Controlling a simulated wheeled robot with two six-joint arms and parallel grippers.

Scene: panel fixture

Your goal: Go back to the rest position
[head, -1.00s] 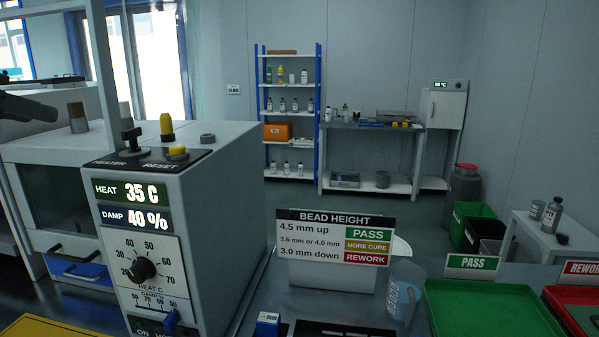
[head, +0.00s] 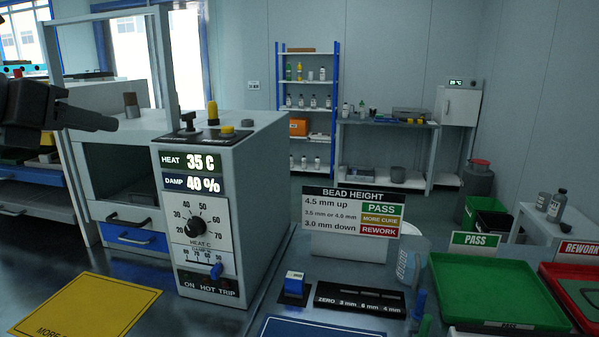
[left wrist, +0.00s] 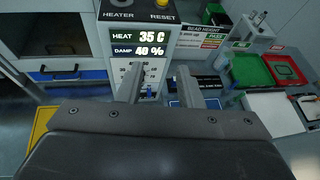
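My left gripper (head: 108,123) shows at the left edge of the head view as a dark shape, raised in front of the grey chamber and clear of it. In the left wrist view the two grey fingers of my left gripper (left wrist: 160,84) stand well apart with nothing between them, so it is open and empty. Beyond them is the control box (left wrist: 148,70), reading 35 C and 40 %. The same control box (head: 215,260) stands in the middle left of the head view. My right gripper is in neither view.
A yellow mat (head: 85,305) lies at the front left. The bead height sign (head: 350,212), a blue-topped gauge (head: 294,287), a green PASS tray (head: 495,290) and a red REWORK tray (head: 580,297) stand to the right. A thin grey post (head: 163,70) rises behind my left gripper.

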